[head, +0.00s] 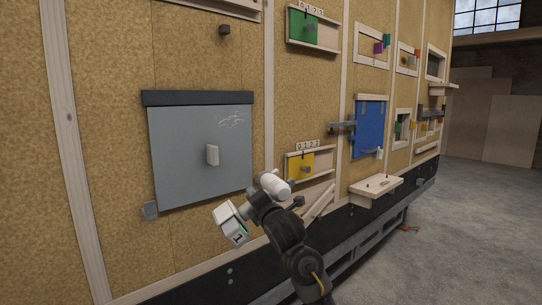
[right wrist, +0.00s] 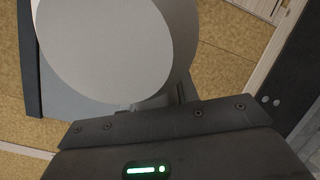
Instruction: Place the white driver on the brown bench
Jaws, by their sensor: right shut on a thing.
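The white driver (head: 274,185) is in the air in front of the trailer wall, left of centre in the head view. Its round white body is at the upper right and its boxy end, marked 1, is at the lower left. My right gripper (head: 257,204) is shut on it between these two ends. In the right wrist view, the driver's round white end (right wrist: 118,50) fills the upper middle, and the fingertips are hidden. My left gripper is out of view. I see no free-standing brown bench.
A grey panel (head: 175,145) with a handle is on the wall behind the driver. A light wooden shelf (head: 365,188) juts out to the right, with a small thing on it. A blue panel (head: 369,125) is above it. Bare concrete floor (head: 460,235) lies at the right.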

